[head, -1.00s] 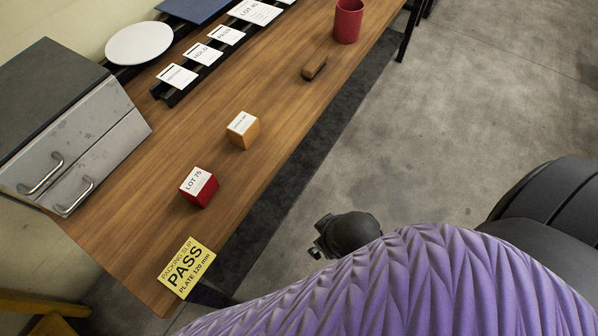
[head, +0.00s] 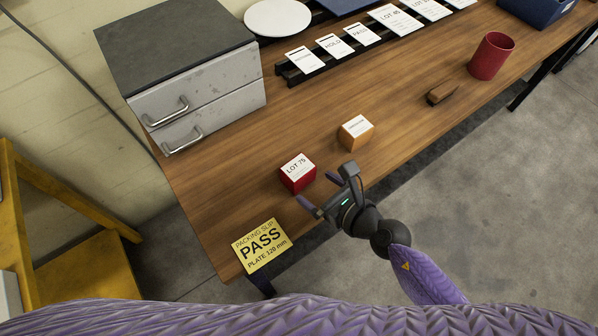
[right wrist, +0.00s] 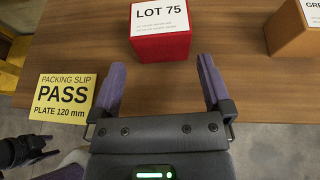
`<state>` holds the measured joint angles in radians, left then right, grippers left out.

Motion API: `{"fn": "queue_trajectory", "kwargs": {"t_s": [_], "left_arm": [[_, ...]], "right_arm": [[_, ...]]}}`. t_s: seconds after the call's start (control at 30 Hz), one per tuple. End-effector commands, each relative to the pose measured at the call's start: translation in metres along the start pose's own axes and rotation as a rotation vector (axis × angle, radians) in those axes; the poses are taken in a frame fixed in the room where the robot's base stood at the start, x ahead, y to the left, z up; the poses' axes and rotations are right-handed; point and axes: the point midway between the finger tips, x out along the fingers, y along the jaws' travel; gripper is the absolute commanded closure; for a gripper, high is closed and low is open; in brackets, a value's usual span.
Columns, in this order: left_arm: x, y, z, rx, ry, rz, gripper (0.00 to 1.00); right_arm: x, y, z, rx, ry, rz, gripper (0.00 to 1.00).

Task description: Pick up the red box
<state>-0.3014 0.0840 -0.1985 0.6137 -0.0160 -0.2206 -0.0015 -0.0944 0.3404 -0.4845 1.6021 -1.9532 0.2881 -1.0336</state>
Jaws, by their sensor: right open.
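The red box (head: 297,178) sits on the wooden table, with a white label on top reading LOT 75. It also shows in the right wrist view (right wrist: 160,42), just beyond the fingertips and roughly centred between them. My right gripper (head: 322,190) is open and empty at the table's front edge, close to the box and apart from it. In the right wrist view its two purple fingers (right wrist: 161,78) are spread wide. My left gripper is not clearly seen in the head view; a dark gripper part (right wrist: 30,150) shows at the lower left of the right wrist view.
An orange box (head: 356,132) stands to the right of the red box. A grey drawer cabinet (head: 205,90), a brown block (head: 442,92) and a red cup (head: 491,56) stand farther off. The table around the red box is clear.

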Motion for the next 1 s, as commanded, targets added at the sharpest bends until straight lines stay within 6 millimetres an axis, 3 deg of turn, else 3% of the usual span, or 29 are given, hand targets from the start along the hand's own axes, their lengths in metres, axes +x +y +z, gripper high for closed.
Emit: {"fn": "queue_trajectory", "kwargs": {"t_s": [0.33, 0.63, 1.0], "left_arm": [[0.027, -0.009, 0.004, 0.001, -0.004, -0.013, 0.41], [0.028, -0.008, 0.003, 0.004, -0.002, -0.011, 0.41], [0.028, -0.005, 0.003, 0.003, -0.003, -0.006, 0.41]], "right_arm": [[0.065, -0.002, -0.003, 0.009, -0.005, -0.003, 0.00], [0.073, -0.002, 0.000, 0.009, -0.005, -0.004, 0.00], [0.072, -0.003, 0.000, 0.010, -0.005, -0.005, 0.78]]}}
